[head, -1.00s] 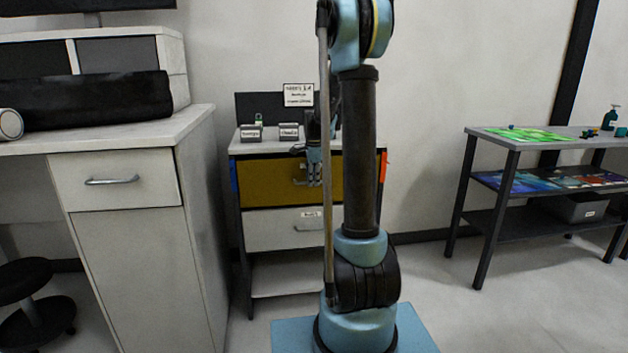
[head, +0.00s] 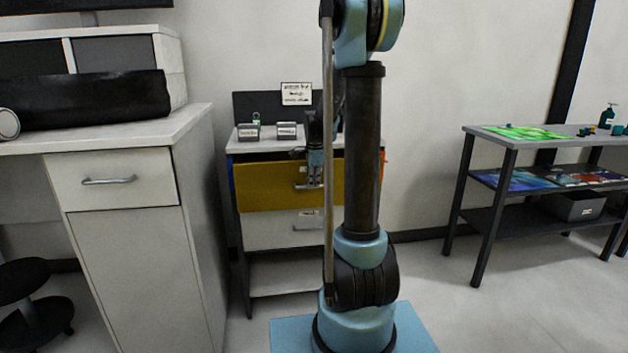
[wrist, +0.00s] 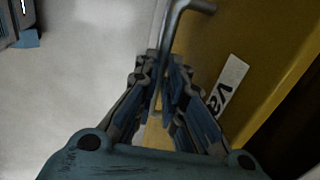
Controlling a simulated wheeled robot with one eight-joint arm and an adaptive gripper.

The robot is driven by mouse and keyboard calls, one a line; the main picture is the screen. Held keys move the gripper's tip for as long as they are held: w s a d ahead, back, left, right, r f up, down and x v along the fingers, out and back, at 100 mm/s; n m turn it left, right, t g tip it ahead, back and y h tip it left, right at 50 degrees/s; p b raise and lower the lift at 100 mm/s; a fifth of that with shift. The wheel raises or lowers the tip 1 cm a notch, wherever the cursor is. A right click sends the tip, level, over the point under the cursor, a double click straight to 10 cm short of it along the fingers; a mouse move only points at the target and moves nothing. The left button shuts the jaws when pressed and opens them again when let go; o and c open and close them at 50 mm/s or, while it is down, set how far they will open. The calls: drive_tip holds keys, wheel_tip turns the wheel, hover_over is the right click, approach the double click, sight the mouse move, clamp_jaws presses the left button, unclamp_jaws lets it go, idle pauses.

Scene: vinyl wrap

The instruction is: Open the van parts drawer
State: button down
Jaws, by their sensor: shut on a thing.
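The mustard-yellow drawer (head: 265,197) is the upper drawer of the small cabinet at the centre. Its front stands a little out from the cabinet. In the wrist view the yellow front (wrist: 275,45) carries a white label (wrist: 229,85) with dark letters, only partly readable. The grey bar handle (wrist: 170,35) runs down between the fingers of my gripper (wrist: 166,88). My gripper is shut on this handle. In the head view my gripper (head: 314,178) is at the drawer's front, and my arm hides the cabinet's right part.
A white drawer (head: 270,231) lies below the yellow one. Small labelled holders (head: 248,132) and a sign (head: 296,93) stand on the cabinet top. A white desk (head: 125,240) stands close on the left. A dark shelf table (head: 480,200) is at right, with open floor before it.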

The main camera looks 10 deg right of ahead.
drive_tip(key=s, duration=1.7)
drive_tip(key=shift+s+a, duration=0.25)
drive_tip(key=shift+s, duration=0.1)
drive_tip(key=c, duration=1.7)
unclamp_jaws()
drive_tip(key=shift+r, duration=0.1)
drive_tip(key=shift+s+r, duration=0.35)
drive_tip(key=shift+r, duration=1.55)
drive_tip(key=shift+s+r, duration=0.4)
drive_tip(key=shift+r, duration=1.55)
drive_tip(key=shift+s+r, duration=0.35)
drive_tip(key=shift+r, duration=1.55)
